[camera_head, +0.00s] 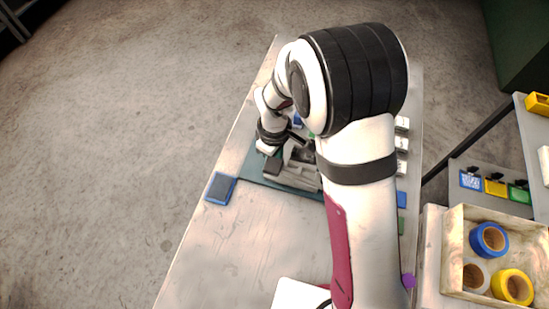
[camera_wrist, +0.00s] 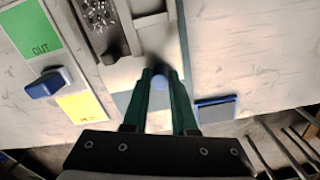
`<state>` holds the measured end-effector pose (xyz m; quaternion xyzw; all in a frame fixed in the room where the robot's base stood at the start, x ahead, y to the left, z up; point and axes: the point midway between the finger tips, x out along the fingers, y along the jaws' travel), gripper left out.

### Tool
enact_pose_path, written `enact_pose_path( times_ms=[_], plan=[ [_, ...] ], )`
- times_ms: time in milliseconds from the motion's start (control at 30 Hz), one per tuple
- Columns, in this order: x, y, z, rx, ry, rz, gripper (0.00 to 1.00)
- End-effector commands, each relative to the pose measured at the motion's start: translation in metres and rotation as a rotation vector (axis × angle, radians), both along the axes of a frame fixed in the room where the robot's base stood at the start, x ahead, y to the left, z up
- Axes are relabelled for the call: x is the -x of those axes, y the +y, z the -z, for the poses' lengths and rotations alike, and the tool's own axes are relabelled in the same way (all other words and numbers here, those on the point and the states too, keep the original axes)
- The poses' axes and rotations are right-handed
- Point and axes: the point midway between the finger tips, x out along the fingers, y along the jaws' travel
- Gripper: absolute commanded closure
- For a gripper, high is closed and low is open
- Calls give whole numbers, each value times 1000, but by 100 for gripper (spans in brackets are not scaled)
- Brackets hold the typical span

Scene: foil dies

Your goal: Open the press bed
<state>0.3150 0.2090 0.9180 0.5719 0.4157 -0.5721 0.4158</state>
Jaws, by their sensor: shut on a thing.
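The press (camera_head: 292,176) is a light grey block on a teal base plate (camera_head: 250,166), partly hidden behind my arm in the head view. In the wrist view its grey bed (camera_wrist: 148,35) lies just beyond my fingertips. I cannot tell how the knob joins the bed. In the head view the fingertips are hard to make out beside the press.
A blue pad (camera_head: 220,188) lies on the table left of the press. The wrist view shows green and yellow plates (camera_wrist: 84,107) with a blue-handled piece (camera_wrist: 48,83). A wooden box (camera_head: 462,285) with tape rolls stands at right. The near table is largely clear.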

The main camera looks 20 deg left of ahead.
Motion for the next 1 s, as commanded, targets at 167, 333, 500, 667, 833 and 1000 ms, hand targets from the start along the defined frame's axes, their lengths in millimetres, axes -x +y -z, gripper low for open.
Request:
enact_pose_path(
  times_ms=[167,333,500,667,833,1000],
  plan=[
    [0,0,0,0,0,1,100],
    [0,0,-1,0,0,1,100],
    [0,3,-1,-1,0,0,100],
    [-1,34,0,-2,-2,-5,100],
    [-1,67,0,-2,-2,-2,100],
    [0,78,-1,-2,-2,0,100]
  ],
)
